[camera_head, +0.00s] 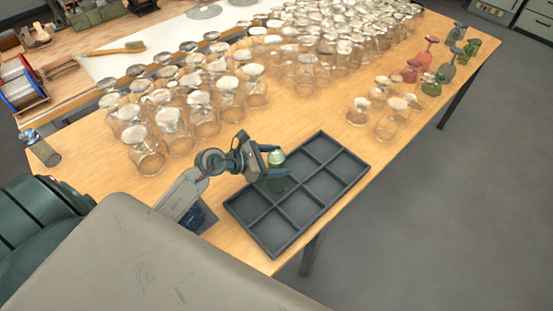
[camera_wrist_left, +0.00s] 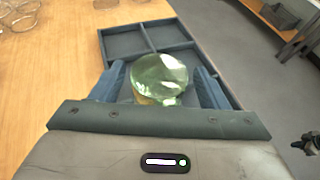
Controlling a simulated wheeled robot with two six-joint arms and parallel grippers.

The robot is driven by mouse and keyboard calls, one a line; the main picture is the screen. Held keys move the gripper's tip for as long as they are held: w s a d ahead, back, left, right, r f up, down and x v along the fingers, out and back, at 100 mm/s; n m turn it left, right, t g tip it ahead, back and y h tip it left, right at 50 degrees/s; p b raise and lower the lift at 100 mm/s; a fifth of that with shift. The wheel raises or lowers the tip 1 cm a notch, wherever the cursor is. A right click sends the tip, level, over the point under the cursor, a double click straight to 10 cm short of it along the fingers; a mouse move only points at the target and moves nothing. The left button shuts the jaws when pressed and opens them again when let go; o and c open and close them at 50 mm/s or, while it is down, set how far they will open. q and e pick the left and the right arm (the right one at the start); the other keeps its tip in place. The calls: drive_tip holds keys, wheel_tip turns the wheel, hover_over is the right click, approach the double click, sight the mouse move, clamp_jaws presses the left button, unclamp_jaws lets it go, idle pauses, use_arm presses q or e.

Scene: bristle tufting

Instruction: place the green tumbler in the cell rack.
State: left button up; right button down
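The green tumbler (camera_head: 279,184) stands upright, or nearly so, over or in a cell on the left side of the dark cell rack (camera_head: 257,230). I cannot tell whether its bottom touches the cell floor. My left gripper (camera_head: 274,163) has one finger on each side of the tumbler. In the left wrist view the tumbler's round clear-green top (camera_wrist_left: 160,76) shows between the two blue-grey fingers of the gripper (camera_wrist_left: 160,82). Its lower body is mostly hidden there, and I cannot tell whether the fingers touch it. My right gripper is not in view.
The rack's other cells look empty. Several clear glasses (camera_head: 150,160) crowd the wooden table (camera_head: 110,215) behind and left of the rack, with a few more (camera_head: 386,128) at right. Coloured glasses (camera_head: 411,72) stand near the far right corner. The rack lies near the table's front edge.

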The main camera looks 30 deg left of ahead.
use_arm(q)
drive_tip(key=shift+s+a+r, duration=0.15)
drive_tip(key=shift+s+a, duration=0.2)
drive_tip(key=b+v, duration=0.2)
drive_tip(key=v, duration=0.9)
drive_tip(key=shift+r, duration=0.15)
idle(0.6)
